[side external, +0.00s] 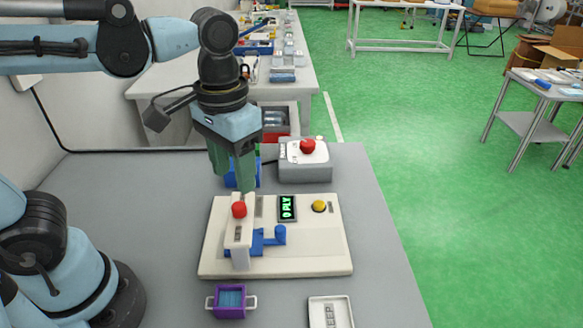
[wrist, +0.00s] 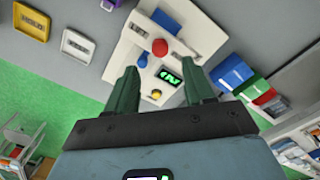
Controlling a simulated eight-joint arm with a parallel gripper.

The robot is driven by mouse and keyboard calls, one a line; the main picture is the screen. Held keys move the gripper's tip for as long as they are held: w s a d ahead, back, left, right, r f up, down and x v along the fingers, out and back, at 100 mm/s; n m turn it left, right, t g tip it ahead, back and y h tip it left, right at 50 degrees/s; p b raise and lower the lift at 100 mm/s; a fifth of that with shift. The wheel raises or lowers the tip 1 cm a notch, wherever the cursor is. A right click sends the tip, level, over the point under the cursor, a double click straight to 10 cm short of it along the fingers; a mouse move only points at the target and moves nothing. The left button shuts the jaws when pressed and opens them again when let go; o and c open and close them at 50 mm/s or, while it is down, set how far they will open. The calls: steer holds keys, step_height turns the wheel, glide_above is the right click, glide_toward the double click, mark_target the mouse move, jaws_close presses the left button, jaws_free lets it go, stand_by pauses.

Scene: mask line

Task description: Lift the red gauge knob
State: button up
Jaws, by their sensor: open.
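The red gauge knob (side external: 239,209) sits on top of a raised white arm on the cream fixture (side external: 320,255). In the wrist view the knob (wrist: 160,47) lies beyond the fingertips, roughly centred between them. My gripper (side external: 238,183) points down, above and behind the knob, with its green fingers apart. In the wrist view my gripper (wrist: 162,80) is open with nothing between the fingers. The knob is apart from both fingers.
The fixture also carries a lit display (side external: 287,208), a yellow button (side external: 319,206) and a blue lever (side external: 279,235). A grey box with a red button (side external: 307,146) stands behind. A purple bin (side external: 230,312) and a white tray (side external: 317,313) stand in front.

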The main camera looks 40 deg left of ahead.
mark_target(238, 205)
steer(key=shift+f, duration=3.55)
steer(key=shift+c, duration=0.3)
jaws_close()
